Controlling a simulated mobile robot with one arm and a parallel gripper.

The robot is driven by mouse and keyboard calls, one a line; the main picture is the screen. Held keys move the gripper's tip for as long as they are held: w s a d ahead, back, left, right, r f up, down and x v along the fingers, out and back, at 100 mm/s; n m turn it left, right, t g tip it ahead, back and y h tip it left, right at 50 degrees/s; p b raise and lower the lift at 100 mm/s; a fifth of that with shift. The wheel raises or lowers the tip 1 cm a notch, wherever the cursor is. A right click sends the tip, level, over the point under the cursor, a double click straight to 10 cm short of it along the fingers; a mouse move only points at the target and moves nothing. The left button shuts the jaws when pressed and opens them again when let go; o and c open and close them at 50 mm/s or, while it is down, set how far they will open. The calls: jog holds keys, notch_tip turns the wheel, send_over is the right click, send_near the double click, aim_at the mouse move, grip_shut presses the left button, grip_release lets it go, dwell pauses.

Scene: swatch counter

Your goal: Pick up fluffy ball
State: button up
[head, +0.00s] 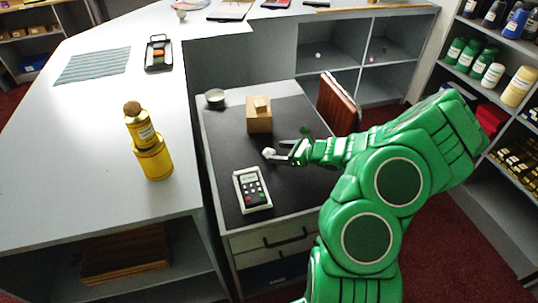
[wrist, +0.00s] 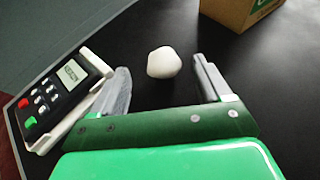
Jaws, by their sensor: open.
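The fluffy ball is a small white ball (head: 269,153) on the black top of the low desk. In the wrist view the ball (wrist: 164,62) shows as a smooth, slightly lumpy white shape, between the lines of the two fingers and a little beyond their tips. My gripper (head: 281,153) is open and empty, low over the desk and just right of the ball in the head view. In the wrist view its two grey fingers (wrist: 160,80) are spread wide, one on each side.
A cardboard box (head: 259,120) stands behind the ball, and a round tin (head: 215,98) at the desk's back left. A yellow bottle (head: 149,150) stands on the higher white counter (head: 90,120).

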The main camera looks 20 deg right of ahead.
aim_at(269, 153)
jog(key=shift+f+x, duration=0.15)
jog(key=shift+x, duration=1.25)
jog(key=shift+f+x, duration=0.1)
jog(key=shift+x, duration=1.3)
jog(key=shift+d, duration=0.1)
jog(key=c, duration=1)
